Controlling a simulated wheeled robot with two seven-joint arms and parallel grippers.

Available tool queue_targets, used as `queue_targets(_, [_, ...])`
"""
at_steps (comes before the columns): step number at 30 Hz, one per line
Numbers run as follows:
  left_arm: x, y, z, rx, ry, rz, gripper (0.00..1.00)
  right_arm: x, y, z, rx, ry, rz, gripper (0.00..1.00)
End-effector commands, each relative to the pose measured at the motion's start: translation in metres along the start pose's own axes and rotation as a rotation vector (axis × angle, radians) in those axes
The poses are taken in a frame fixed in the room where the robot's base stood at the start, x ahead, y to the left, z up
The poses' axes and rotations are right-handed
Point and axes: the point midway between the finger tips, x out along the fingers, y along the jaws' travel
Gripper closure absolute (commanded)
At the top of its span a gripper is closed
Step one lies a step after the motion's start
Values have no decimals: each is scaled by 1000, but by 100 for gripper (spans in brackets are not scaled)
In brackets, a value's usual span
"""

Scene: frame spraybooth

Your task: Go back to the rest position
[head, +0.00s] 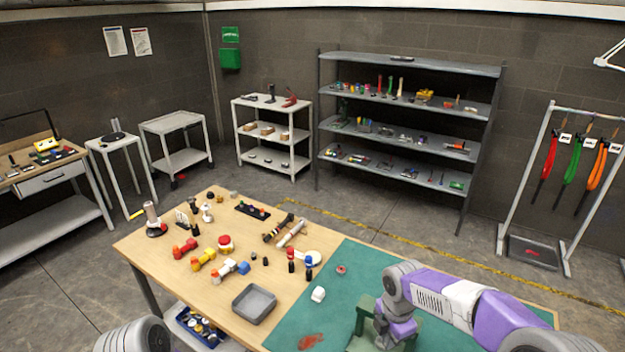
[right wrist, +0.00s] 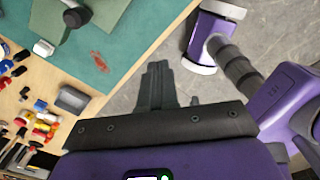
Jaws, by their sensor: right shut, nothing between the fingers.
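My right gripper (right wrist: 157,84) shows in the right wrist view with its dark fingers together and nothing between them. Below it in that view are the grey floor and the edge of the workbench. My purple and white right arm comes in from the right in the head view, bent over the green mat (head: 345,262); I cannot make out its fingertips there. My left gripper is out of view; only a grey rounded part of my left arm shows at the bottom left.
The workbench (head: 135,243) carries a grey tray (head: 240,309), a white piece (head: 318,294), and several colored fittings and tools. A green fixture partly hidden by my arm stands on the mat near a red patch (head: 311,341).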

Motion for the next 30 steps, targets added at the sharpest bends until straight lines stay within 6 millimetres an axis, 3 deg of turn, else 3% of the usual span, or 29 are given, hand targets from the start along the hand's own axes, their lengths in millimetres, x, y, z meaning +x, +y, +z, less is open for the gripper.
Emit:
queue_targets(1, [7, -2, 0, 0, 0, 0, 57, 19, -1, -5, 37, 19, -2, 100])
queue_targets(11, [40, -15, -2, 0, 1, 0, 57, 132, -10, -43, 396, 164, -2, 100])
queue_targets(14, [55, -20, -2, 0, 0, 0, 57, 177, -19, -60, 565, 221, -17, 100])
queue_targets(17, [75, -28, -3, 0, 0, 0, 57, 236, -35, -82, 803, 288, -51, 100])
queue_targets(21, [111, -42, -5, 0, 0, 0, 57, 326, -72, -117, 1268, 368, -132, 100])
queue_targets(24, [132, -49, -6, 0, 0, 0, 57, 374, -101, -134, 1591, 389, -187, 100])
queue_targets(27, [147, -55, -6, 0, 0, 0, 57, 406, -125, -145, 1854, 385, -225, 100])
queue_targets(30, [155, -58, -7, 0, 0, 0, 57, 424, -143, -151, 2033, 374, -245, 100])
